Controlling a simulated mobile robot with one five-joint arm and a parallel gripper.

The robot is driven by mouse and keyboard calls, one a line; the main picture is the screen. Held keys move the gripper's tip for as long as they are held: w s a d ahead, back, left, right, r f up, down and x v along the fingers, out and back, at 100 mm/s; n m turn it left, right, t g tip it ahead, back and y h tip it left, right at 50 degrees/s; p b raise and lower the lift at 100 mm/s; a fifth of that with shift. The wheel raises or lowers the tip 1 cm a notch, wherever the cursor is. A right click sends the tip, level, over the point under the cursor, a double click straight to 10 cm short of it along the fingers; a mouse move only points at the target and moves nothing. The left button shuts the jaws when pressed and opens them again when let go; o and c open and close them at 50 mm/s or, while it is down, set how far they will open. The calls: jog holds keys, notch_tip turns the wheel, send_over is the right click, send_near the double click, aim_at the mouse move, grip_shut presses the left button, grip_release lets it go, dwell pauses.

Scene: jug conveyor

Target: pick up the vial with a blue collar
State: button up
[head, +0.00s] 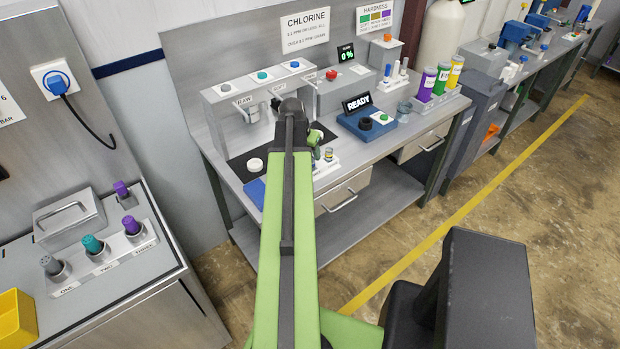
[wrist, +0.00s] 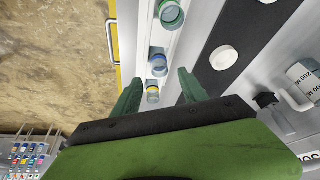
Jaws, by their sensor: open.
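A white rack (wrist: 163,35) in the wrist view holds a row of small clear vials. The middle vial (wrist: 158,61) shows a blue ring. The vial at the top (wrist: 171,13) looks teal-green, and the small one at the bottom (wrist: 153,95) looks bluish with some yellow. My gripper (wrist: 160,74) is open and empty, with one finger on each side of the row, near the middle and bottom vials. In the head view my arm hides most of the rack; one vial (head: 328,155) shows right of my gripper (head: 316,140).
A round white cap (wrist: 222,57) lies on a black strip beside the rack; a beaker (wrist: 304,76) is further right. On the bench are a blue READY device (head: 366,122), a grey dispenser (head: 262,90) and several coloured bottles (head: 441,79). A side counter (head: 110,275) stands at left.

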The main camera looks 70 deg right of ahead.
jog(key=shift+d+f, duration=0.25)
jog(key=shift+f, duration=0.45)
jog(key=shift+r, duration=0.1)
jog(key=b+x, duration=0.5)
jog(key=shift+a+f, duration=0.1)
jog(key=shift+f, duration=0.1)
jog(key=shift+r, duration=0.15)
jog(key=shift+c, duration=0.2)
grip_shut()
